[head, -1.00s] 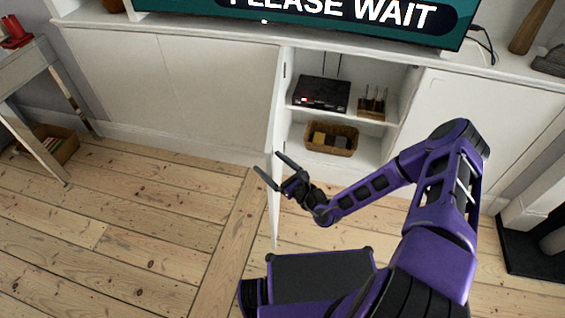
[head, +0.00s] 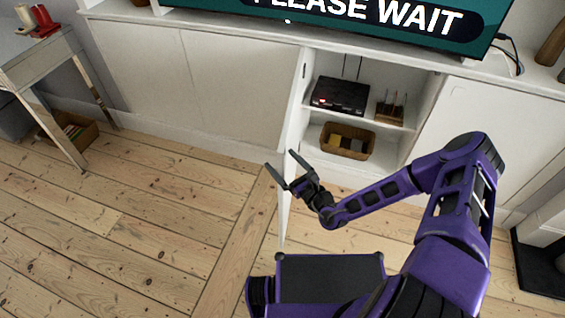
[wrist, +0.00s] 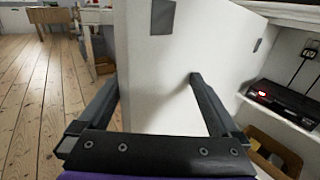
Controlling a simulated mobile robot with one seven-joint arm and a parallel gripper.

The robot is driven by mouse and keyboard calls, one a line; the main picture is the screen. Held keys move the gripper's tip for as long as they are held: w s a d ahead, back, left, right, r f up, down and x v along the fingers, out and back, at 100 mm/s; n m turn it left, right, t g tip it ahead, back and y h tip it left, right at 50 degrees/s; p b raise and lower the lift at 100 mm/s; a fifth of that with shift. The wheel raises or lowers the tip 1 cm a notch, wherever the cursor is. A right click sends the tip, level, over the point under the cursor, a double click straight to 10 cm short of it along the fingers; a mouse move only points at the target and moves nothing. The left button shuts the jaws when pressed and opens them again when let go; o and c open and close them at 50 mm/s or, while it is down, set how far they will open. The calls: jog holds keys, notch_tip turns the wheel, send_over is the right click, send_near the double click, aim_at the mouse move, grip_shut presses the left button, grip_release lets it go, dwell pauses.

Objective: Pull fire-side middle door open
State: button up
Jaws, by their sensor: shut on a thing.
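The white middle cabinet door (head: 297,115) stands swung well out from the cabinet, seen nearly edge-on in the head view. In the wrist view its pale inner face (wrist: 165,105) fills the middle, with grey hinge plates near its top. My gripper (head: 280,160) straddles the door's free edge, one finger on each side, and is shut on it. In the wrist view (wrist: 153,78) the right finger lies against the inner face and the left finger is partly beyond the edge. The opened compartment (head: 318,165) shows behind the door.
The compartment holds a black router (head: 340,96), a small wooden rack (head: 389,113) and a basket (head: 347,141). A closed white door (head: 480,125) is on the right, with a dark hearth (head: 540,265) beyond. A side table (head: 50,65) stands left. The floor at left is clear.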

jog(key=v, duration=1.7)
jog(key=shift+s+d, duration=0.1)
